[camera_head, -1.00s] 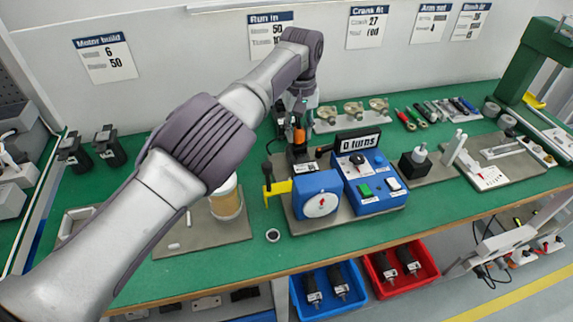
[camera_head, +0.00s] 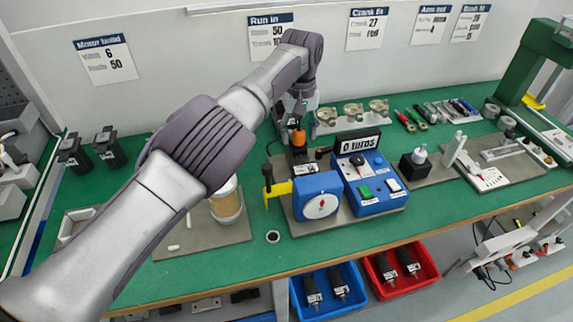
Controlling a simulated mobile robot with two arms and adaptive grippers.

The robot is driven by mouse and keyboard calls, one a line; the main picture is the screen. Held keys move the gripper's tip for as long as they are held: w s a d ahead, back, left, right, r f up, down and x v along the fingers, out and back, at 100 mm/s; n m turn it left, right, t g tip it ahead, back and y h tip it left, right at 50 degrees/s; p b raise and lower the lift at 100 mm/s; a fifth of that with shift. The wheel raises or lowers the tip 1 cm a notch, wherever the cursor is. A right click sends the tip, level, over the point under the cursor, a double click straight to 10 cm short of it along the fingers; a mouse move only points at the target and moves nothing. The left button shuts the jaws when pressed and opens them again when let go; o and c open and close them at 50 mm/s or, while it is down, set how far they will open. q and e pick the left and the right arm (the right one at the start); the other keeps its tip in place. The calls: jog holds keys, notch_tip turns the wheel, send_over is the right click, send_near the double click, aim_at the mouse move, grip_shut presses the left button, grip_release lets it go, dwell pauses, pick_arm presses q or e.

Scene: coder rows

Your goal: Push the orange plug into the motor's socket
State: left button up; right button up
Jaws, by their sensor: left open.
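The orange plug (camera_head: 298,138) shows as a small orange shape at the top of a dark block, which looks like the motor (camera_head: 299,157), behind the blue dial gauge. The socket is too small to make out, and I cannot tell how deep the plug sits in it. My left gripper (camera_head: 298,123) points down just above the plug. It is open, but its fingers are small and dark here, and I cannot tell whether they touch the plug. My right gripper is out of view.
A blue dial box (camera_head: 318,208) with a yellow arm and a blue control box (camera_head: 372,190) stand in front of the motor. A "0 turns" display (camera_head: 357,143) is to its right.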

pick_arm(q)
jog(key=shift+r+p, duration=1.7)
jog(key=shift+r, duration=0.75)
jog(key=o, duration=0.6)
jog(key=shift+c, duration=0.2)
jog(key=shift+f, duration=0.15)
